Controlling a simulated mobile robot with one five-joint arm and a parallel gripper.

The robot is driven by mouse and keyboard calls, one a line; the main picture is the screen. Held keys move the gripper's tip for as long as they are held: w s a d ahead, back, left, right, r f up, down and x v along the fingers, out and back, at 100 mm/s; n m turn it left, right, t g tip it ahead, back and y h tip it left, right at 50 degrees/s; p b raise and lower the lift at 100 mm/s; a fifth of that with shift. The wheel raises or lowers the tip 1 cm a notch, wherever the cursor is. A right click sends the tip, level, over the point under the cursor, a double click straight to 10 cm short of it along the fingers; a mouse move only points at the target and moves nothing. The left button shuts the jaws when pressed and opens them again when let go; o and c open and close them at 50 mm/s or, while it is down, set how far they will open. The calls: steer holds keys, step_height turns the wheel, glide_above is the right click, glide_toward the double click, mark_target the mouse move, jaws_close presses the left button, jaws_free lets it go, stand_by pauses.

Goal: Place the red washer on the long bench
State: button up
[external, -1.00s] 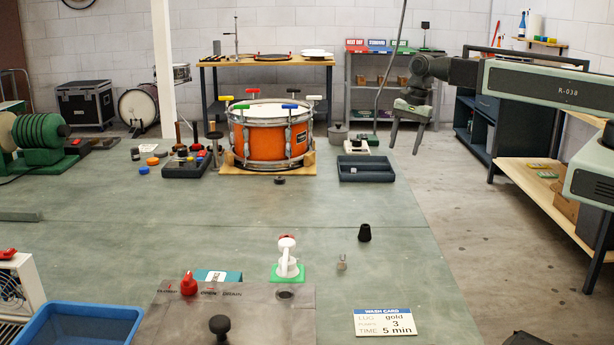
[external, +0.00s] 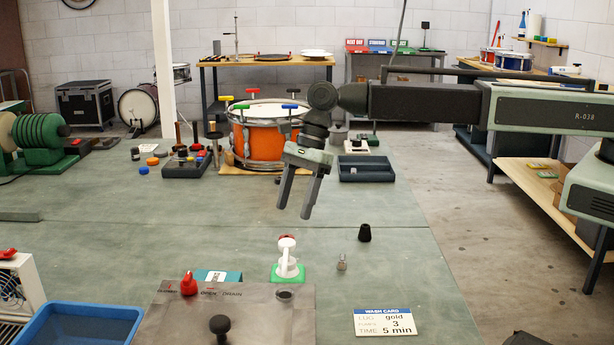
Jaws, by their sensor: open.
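I cannot pick out a red washer for certain. A small red piece (external: 287,237) shows at the top of a white stand on a green base (external: 286,272); its shape is too small to tell. The large green-topped surface (external: 150,240) fills the foreground and may be the long bench; I cannot tell for sure. My gripper (external: 294,212) hangs open and empty above the middle of this surface, its two fingers pointing down. It appears above the white stand in the picture, apart from it, and partly covers the orange drum.
The orange drum (external: 258,142) stands behind my gripper. A dark blue tray (external: 366,170) lies to its right. A black cone (external: 364,233), a small metal piece (external: 342,262) and a wash card (external: 384,322) lie at the front right. A blue bin (external: 75,325) stands front left.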

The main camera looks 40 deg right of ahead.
mark_target(290, 236)
steer(key=b+x, duration=0.2)
steer(key=x, duration=0.1)
steer(key=b+x, duration=0.3)
steer(key=shift+f, duration=0.45)
steer(key=shift+d+r, duration=0.1)
steer(key=shift+r, duration=0.1)
jaws_close()
